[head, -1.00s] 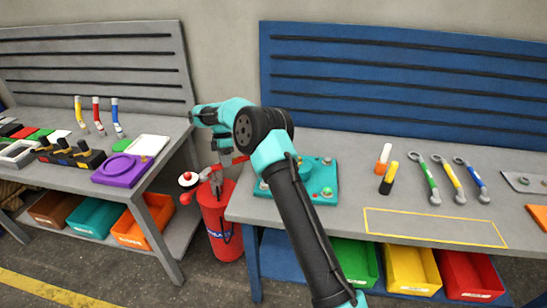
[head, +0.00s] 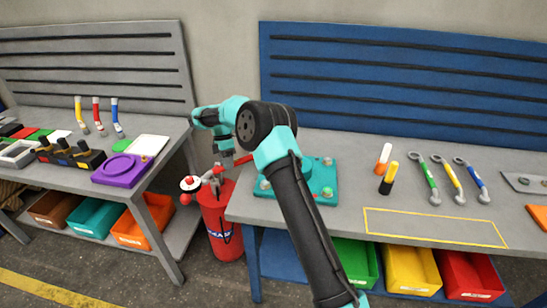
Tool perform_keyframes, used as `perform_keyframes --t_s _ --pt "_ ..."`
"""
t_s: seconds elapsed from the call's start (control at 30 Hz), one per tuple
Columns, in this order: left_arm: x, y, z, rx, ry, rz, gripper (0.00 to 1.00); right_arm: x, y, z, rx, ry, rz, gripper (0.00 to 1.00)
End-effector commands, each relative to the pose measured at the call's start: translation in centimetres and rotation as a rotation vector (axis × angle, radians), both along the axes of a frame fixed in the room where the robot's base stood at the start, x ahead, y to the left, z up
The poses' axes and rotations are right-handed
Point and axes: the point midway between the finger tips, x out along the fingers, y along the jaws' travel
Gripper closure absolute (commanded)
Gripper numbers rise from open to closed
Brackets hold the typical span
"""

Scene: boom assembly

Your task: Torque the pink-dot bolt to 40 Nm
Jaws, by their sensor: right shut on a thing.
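The teal plate (head: 322,177) lies on the right bench, partly hidden behind my right arm. Several bolt heads show near its corners; one at the front right (head: 327,193) looks green. I cannot pick out a pink dot. My right gripper (head: 226,161) is left of the plate, past the bench's left edge and above the fire extinguisher. It is shut on a red-handled tool (head: 243,160), of which only a short red piece shows clearly. The tool's ends blend with the extinguisher's top. My left gripper is out of view.
The red fire extinguisher (head: 219,222) stands between the benches. A yellow-outlined area (head: 435,229) is bare. A purple tray (head: 122,170) sits on the left bench.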

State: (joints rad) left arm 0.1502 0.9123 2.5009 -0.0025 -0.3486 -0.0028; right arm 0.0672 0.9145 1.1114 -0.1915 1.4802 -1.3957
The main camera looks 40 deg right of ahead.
Motion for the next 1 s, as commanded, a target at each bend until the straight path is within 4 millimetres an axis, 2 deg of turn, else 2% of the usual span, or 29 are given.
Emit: perform_keyframes --t_s 0.37,1.0 --pt "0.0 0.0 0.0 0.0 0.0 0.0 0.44 0.0 0.0 0.3 0.0 -0.002 0.0 1.0" --pt "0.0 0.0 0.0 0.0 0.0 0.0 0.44 0.0 0.0 2.9 0.0 -0.003 0.001 1.0"
